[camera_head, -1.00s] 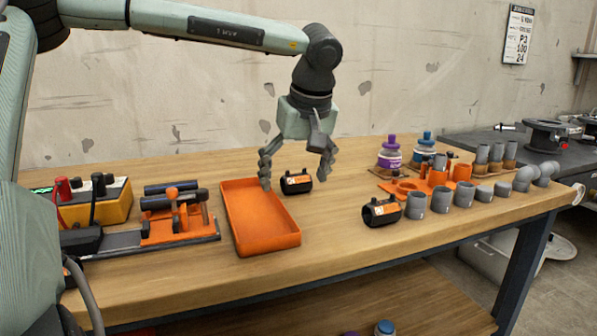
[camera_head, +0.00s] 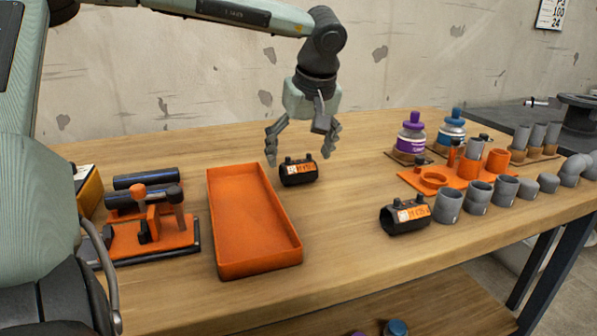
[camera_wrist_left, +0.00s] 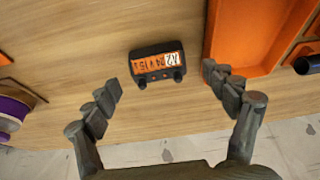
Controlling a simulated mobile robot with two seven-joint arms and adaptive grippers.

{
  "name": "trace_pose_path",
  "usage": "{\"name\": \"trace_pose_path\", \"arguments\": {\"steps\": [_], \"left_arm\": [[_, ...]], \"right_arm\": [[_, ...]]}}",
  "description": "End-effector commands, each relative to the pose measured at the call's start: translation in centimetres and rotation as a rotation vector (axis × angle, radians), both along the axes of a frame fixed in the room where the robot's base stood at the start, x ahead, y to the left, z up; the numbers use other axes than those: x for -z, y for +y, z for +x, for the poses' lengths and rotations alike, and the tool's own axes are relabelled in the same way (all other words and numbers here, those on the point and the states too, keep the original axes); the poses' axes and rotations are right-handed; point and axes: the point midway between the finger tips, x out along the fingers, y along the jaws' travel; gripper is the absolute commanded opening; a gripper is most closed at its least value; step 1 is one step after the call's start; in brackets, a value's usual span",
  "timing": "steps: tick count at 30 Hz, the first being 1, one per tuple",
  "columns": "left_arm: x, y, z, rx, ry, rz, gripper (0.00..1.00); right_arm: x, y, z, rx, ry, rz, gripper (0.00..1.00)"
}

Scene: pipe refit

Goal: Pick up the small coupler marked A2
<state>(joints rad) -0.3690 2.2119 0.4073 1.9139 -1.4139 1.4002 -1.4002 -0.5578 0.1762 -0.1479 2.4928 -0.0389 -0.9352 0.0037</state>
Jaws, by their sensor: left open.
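The small coupler marked A2 (camera_head: 298,172) is a black cylinder with two studs and an orange label, lying on the table just right of the orange tray. My left gripper (camera_head: 301,158) is open and empty, above and just behind the coupler in the head view. It also shows in the left wrist view (camera_wrist_left: 170,97). A second black coupler with an orange label (camera_head: 405,216) lies further right. My right gripper is not in view.
The orange tray (camera_head: 262,268) lies close left of the coupler. An orange clamp fixture (camera_head: 160,236) with dark pipes is further left. Grey fittings (camera_head: 448,206), an orange holder (camera_head: 455,181) and purple and blue bottles (camera_head: 411,136) stand at right. Table between the two couplers is clear.

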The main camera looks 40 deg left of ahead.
Motion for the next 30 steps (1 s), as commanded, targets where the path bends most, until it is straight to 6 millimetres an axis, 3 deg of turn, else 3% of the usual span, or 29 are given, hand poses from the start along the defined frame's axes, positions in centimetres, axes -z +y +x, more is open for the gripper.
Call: {"name": "trace_pose_path", "arguments": {"steps": [6, 15, 28, 30], "left_arm": [[3.1, 1.0, 0.6, 0.001, 0.002, -0.001, 0.84], [3.6, 1.2, 0.7, 0.000, 0.000, -0.001, 0.84], [3.5, 1.2, 0.7, 0.000, 0.000, 0.000, 0.32], [3.5, 1.2, 0.7, 0.000, 0.000, 0.000, 0.30]], "right_arm": [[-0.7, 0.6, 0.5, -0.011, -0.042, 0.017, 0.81], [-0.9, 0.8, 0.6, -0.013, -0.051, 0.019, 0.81], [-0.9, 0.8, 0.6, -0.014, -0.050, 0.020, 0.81], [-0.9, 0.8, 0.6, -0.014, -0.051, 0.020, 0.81]]}}
